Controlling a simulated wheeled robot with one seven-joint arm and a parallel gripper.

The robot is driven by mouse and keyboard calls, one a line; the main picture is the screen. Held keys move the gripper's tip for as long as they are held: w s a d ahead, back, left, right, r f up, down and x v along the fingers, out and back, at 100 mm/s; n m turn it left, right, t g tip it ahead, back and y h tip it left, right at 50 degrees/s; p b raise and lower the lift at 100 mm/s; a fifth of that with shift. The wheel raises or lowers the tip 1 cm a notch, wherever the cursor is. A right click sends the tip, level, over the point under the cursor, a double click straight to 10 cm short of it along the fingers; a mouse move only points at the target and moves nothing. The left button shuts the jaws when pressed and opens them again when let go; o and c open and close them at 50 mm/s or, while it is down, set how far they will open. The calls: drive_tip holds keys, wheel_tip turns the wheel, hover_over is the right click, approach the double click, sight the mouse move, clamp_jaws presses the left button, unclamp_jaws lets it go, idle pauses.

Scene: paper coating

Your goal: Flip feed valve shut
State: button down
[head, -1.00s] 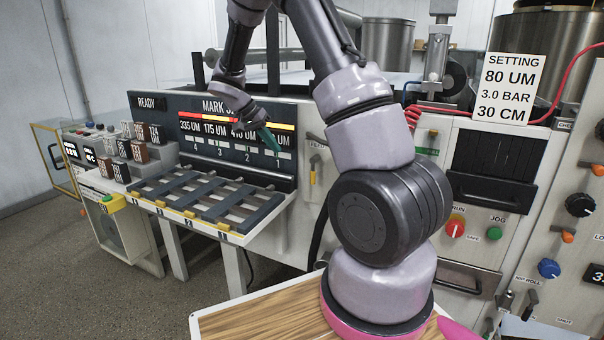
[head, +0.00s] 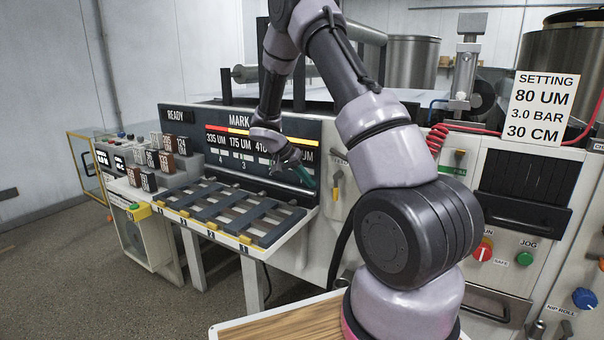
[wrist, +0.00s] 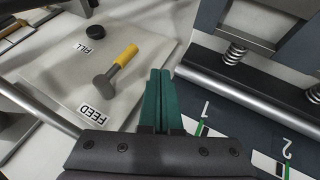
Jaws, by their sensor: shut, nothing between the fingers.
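The feed valve is a yellow-handled lever (head: 337,188) on the white panel right of the display in the head view. In the wrist view the yellow handle (wrist: 124,56) runs from a grey hub (wrist: 103,85) beside the FEED label (wrist: 97,108), pointing up and right. In the head view the lever stands roughly upright. My gripper (head: 307,181) has green fingers, also in the wrist view (wrist: 159,73). They are shut and empty, close beside the handle. They appear apart from it.
A black knob (wrist: 96,32) labelled FILL lies beyond the valve in the wrist view. The display (head: 230,146) and the slotted rack (head: 262,241) are left of the valve. A red hose (head: 438,133) and control panel with knobs stand to the right.

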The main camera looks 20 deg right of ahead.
sight(337, 194)
drive_tip(key=shift+s+d+f, duration=0.4)
drive_tip(key=shift+s+d, duration=0.05)
drive_tip(key=shift+d, duration=0.35)
drive_tip(key=shift+s+d+f, duration=0.45)
drive_tip(key=shift+d, duration=0.4)
drive_tip(key=shift+s+d+f, duration=0.4)
drive_tip(key=shift+s+d, duration=0.05)
drive_tip(key=shift+d, duration=0.35)
drive_tip(key=shift+s+d+f+g+h, duration=0.15)
drive_tip(key=shift+s+f+g+h, duration=0.1)
drive_tip(key=shift+g+h, duration=0.25)
drive_tip(key=shift+s+d+f+n+g+h, duration=0.15)
drive_tip(key=shift+s+d+n+g+h, duration=0.15)
drive_tip(key=shift+g+h, duration=0.25)
drive_tip(key=shift+s+d+f+n+g+h, duration=0.15)
drive_tip(key=shift+s+n+g+h, duration=0.15)
drive_tip(key=shift+g+h, duration=0.25)
drive_tip(key=s+n+g+h, duration=0.1)
drive_tip(key=h, duration=0.1)
drive_tip(key=s+d+n+g+h, duration=0.1)
drive_tip(key=g, duration=0.1)
drive_tip(key=shift+d+h, duration=0.3)
drive_tip(key=shift+h, duration=0.1)
drive_tip(key=shift+s+d+r+n+g+h, duration=0.8)
drive_tip(key=shift+s+r+h, duration=0.25)
drive_tip(key=shift+h, duration=0.35)
drive_tip(key=shift+s+d, duration=0.15)
